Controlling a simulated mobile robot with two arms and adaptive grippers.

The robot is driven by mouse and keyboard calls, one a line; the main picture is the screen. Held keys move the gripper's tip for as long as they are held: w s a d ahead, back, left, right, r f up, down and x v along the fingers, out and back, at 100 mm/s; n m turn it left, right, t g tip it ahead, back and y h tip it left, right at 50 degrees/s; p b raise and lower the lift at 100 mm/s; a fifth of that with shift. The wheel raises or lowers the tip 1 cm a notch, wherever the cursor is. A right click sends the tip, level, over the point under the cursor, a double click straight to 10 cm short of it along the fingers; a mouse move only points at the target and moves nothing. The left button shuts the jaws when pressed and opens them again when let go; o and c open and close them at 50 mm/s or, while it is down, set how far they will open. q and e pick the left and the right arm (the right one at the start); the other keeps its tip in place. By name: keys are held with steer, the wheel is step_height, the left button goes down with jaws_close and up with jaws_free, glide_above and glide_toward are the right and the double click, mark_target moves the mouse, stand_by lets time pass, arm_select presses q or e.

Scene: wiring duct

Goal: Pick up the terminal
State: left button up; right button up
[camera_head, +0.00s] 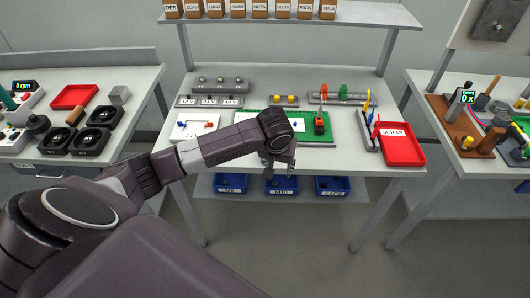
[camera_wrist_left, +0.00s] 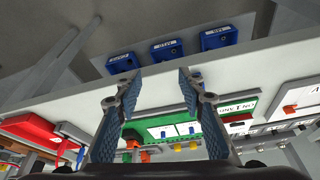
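I cannot single out the terminal with certainty. A small green and orange part (camera_head: 320,122) stands at the right end of the green mat (camera_head: 310,141) on the middle bench. Two yellow-topped pieces (camera_head: 284,100) sit on a grey block at the back of the mat. My left gripper (camera_head: 281,165) is over the front edge of the bench, in front of the mat. In the left wrist view my left gripper (camera_wrist_left: 160,84) is open, with nothing between its fingers. My arm hides part of the mat. My right gripper is not in view.
A red tray (camera_head: 403,146) lies at the bench's right, beside upright tools. A white board (camera_head: 195,126) lies at the left. Blue bins (camera_head: 281,185) stand on the lower shelf, and they also show in the left wrist view (camera_wrist_left: 167,49). Side benches flank the middle one.

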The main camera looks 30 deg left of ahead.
arm_select(q)
steer(key=w+a+r+n, duration=0.1)
steer(key=a, duration=0.1)
steer(key=w+a+r+n, duration=0.1)
steer(key=a, duration=0.1)
steer(key=w+a+r+y, duration=0.1)
steer(key=a, duration=0.2)
steer(key=shift+w+a+r+n, duration=0.1)
steer(key=shift+w+r+n, duration=0.3)
steer(key=shift+p+x, duration=0.35)
steer(key=shift+x, duration=0.8)
steer(key=x, duration=0.2)
steer(key=p+x, duration=0.1)
steer(key=x, duration=0.1)
steer(key=shift+a+f+p, duration=0.2)
steer(key=shift+a+p, duration=0.1)
steer(key=shift+a, duration=0.15)
steer(key=shift+w+f, duration=0.15)
steer(key=shift+f, duration=0.2)
jaws_close()
steer(key=shift+r, duration=0.15)
